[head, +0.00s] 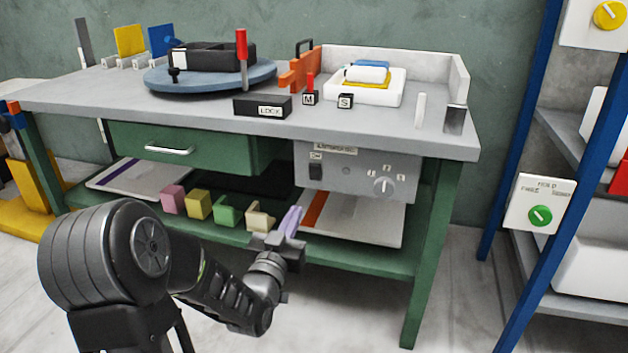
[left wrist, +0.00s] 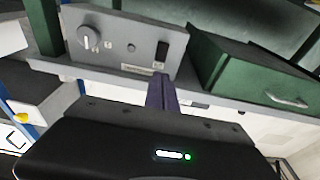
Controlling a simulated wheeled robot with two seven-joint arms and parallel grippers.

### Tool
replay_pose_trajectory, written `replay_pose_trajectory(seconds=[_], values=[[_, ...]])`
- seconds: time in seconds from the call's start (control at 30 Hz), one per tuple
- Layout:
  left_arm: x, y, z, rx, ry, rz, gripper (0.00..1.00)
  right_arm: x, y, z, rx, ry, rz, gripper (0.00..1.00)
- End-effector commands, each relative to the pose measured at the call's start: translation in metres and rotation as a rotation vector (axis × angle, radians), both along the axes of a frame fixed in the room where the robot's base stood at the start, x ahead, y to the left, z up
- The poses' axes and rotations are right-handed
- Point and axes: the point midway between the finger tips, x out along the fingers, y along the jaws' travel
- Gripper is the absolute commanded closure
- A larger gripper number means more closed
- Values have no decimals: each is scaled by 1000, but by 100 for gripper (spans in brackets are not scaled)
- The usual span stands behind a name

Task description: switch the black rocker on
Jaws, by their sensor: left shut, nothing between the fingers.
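The black rocker (head: 316,171) is on the left part of a grey control panel (head: 345,183) under the workbench top, below a small label. It also shows in the left wrist view (left wrist: 162,50), upside down, beyond the fingers. Which way it is tipped is too small to tell. My left gripper (head: 292,218) is shut and empty, below and in front of the panel, apart from the rocker. Its purple fingers also show in the left wrist view (left wrist: 162,92), pointing toward the panel. My right gripper is not in view.
A round knob (head: 383,186) sits right of the rocker on the panel. A green drawer (head: 190,149) is to its left. The bench top (head: 430,135) overhangs above. Several coloured blocks and a white tray (head: 370,225) are on the shelf below.

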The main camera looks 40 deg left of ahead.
Motion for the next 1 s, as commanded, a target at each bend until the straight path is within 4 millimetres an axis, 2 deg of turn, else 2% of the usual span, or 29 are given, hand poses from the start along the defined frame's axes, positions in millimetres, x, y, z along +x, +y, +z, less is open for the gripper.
replay_pose_trajectory(seconds=[0.27, 0.7, 0.9, 1.0], values=[[19, 6, 1, 0, 0, -1, 100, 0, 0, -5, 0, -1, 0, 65], [97, 32, 13, 0, 0, -2, 100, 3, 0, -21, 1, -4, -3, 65], [122, 42, 18, -1, 1, -1, 100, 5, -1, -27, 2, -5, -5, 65], [128, 44, 20, -1, 1, -1, 100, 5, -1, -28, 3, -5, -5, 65]])
